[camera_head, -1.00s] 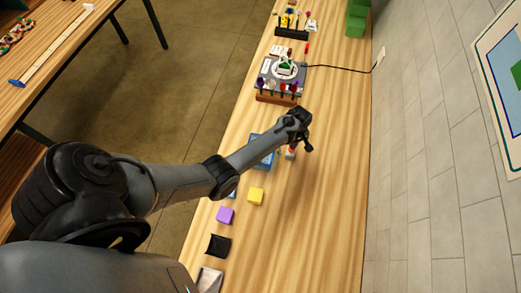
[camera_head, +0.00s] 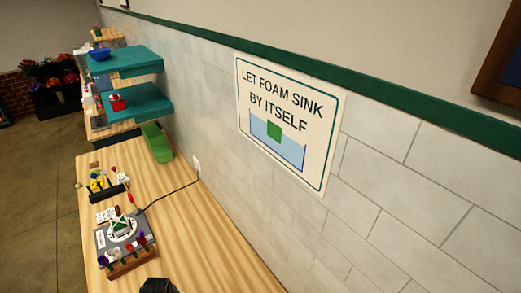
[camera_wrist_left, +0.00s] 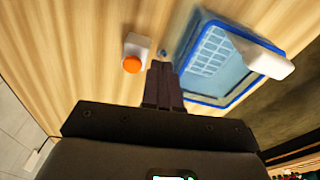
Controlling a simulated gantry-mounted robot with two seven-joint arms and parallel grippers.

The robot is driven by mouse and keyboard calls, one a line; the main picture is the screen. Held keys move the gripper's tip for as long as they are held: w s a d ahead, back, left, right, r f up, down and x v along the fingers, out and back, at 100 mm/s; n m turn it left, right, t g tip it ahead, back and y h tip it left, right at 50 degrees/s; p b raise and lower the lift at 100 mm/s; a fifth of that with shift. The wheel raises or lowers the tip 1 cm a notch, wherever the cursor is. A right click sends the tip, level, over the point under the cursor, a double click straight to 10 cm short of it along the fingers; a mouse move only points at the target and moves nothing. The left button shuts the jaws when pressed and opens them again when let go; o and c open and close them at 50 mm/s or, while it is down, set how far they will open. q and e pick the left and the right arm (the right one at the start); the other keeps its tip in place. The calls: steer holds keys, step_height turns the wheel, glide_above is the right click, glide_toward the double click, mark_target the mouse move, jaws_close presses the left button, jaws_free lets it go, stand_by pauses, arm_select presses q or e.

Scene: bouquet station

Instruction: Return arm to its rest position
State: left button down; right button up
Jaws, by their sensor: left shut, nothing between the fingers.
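My left gripper (camera_wrist_left: 164,68) is shut and empty in the left wrist view, its dark fingers together above the wooden table. A white object with an orange top (camera_wrist_left: 132,64) stands just left of the fingertips. A blue-rimmed tray (camera_wrist_left: 186,86) of pale blue liquid with a grid lies to their right. In the head view only a dark part of my arm shows at the bottom edge; the fingers are out of that picture. My right gripper is in neither view.
In the head view the table (camera_head: 190,235) runs along a tiled wall. A grey station with a white round plate (camera_head: 121,229), a wooden rack (camera_head: 130,264), a black tool holder (camera_head: 105,192) and a green bin (camera_head: 157,142) stand on it. Teal shelves (camera_head: 140,105) are behind.

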arm_select(q)
steer(key=s+d+r+m+t, duration=0.1)
steer(key=s+d+r+m, duration=0.3)
steer(key=s, duration=0.3)
steer(key=s+d+r+m, duration=0.3)
steer(key=s+r+m, duration=0.1)
steer(key=s+r, duration=0.3)
steer(key=s+d+r+m+t+h, duration=0.1)
steer(key=s+d+r+m, duration=0.2)
steer(key=s, duration=0.4)
step_height(320, 180, up, 2)
steer(key=shift+d+r+m+t, duration=0.2)
steer(key=shift+d+m+t, duration=0.15)
steer(key=shift+d, duration=0.5)
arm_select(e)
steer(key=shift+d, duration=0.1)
